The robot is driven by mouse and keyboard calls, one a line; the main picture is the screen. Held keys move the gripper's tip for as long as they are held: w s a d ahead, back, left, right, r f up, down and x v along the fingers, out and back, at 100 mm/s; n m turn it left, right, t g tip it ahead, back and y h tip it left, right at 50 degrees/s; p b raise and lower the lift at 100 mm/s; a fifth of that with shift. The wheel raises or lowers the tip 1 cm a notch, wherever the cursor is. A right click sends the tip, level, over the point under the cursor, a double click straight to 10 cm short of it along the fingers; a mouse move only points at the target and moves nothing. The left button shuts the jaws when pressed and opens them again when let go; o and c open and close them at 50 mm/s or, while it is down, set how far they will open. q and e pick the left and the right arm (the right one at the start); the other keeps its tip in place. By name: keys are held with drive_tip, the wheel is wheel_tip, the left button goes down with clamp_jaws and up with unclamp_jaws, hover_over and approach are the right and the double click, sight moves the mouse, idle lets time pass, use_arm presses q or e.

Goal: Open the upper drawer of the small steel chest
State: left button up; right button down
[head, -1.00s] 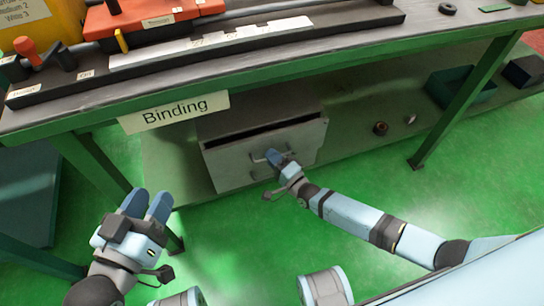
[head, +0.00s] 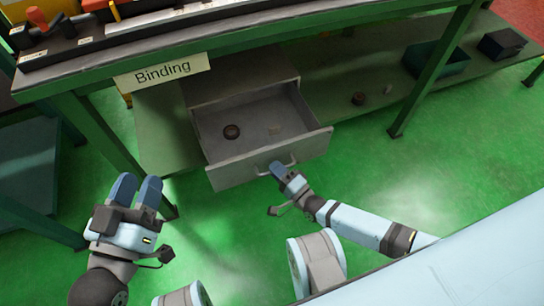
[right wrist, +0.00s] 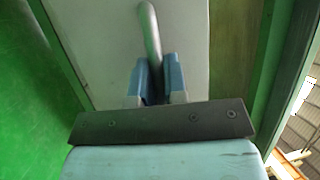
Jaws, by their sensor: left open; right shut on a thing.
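The small steel chest (head: 240,76) stands on the low shelf under the bench, below the "Binding" sign. Its upper drawer (head: 270,160) is pulled well out, and its inside shows. My right gripper (head: 277,168) is shut on the drawer's handle (head: 291,160). In the right wrist view the blue fingers (right wrist: 158,80) close around the bar handle (right wrist: 150,35) in front of the grey drawer face. My left gripper (head: 136,190) is open and empty, left of the chest and apart from it. Any lower drawer is hidden.
The workbench (head: 110,75) overhangs the chest, with a green leg (head: 100,145) at left and another (head: 430,75) at right. The low shelf (head: 335,85) holds a small round part (head: 358,98) and dark bins (head: 437,58). Green floor in front is clear.

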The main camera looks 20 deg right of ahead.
use_arm(q)
drive_tip(key=shift+r, duration=0.25)
use_arm(e)
drive_tip(key=shift+s, duration=0.55)
drive_tip(key=c, duration=1.2)
unclamp_jaws()
